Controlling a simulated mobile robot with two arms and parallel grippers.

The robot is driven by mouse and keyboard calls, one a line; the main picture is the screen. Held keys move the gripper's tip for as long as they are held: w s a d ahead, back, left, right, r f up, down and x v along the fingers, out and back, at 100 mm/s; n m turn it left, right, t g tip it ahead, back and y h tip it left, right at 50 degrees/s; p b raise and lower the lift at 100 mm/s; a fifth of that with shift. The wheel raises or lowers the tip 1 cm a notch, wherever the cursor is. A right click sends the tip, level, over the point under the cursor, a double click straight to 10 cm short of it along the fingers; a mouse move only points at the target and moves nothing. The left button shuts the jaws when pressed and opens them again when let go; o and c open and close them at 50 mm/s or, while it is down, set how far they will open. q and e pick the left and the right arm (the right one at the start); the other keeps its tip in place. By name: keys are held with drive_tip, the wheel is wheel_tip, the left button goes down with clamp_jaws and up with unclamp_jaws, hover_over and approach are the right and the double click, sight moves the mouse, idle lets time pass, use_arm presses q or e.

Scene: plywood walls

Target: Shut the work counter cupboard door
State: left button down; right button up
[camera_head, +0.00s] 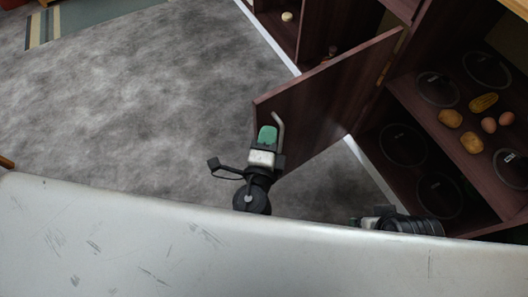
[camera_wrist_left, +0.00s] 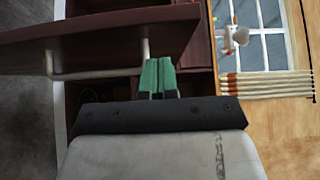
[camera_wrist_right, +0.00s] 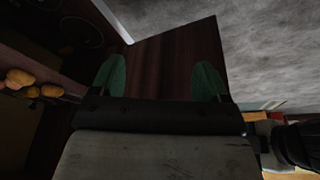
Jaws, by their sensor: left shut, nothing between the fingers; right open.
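The cupboard door (camera_head: 335,92) is a dark wood panel standing wide open, hinged at the right on the cupboard (camera_head: 392,110). Its pale bar handle (camera_head: 280,130) is near the free edge. My left gripper (camera_head: 267,133), with green fingertips, is shut and empty beside the handle; I cannot tell whether it touches. In the left wrist view the shut fingertips (camera_wrist_left: 158,75) are just right of the handle (camera_wrist_left: 95,74), below the door (camera_wrist_left: 90,42). My right gripper (camera_wrist_right: 158,80) is open and empty, with the door panel (camera_wrist_right: 165,50) beyond its fingers. In the head view it is mostly hidden.
Potatoes (camera_head: 471,143), eggs (camera_head: 488,124) and several round glass-like items (camera_head: 438,88) are on the cupboard shelves. Another open compartment (camera_head: 330,25) lies behind the door. The grey floor (camera_head: 130,100) left of the door is clear. A striped rug (camera_head: 85,20) is farther back.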

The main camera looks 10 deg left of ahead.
sight(261, 115)
use_arm(q)
drive_tip(key=shift+w+a, duration=1.2)
drive_tip(key=shift+a, duration=0.1)
use_arm(e)
drive_tip(key=shift+x, duration=1.8)
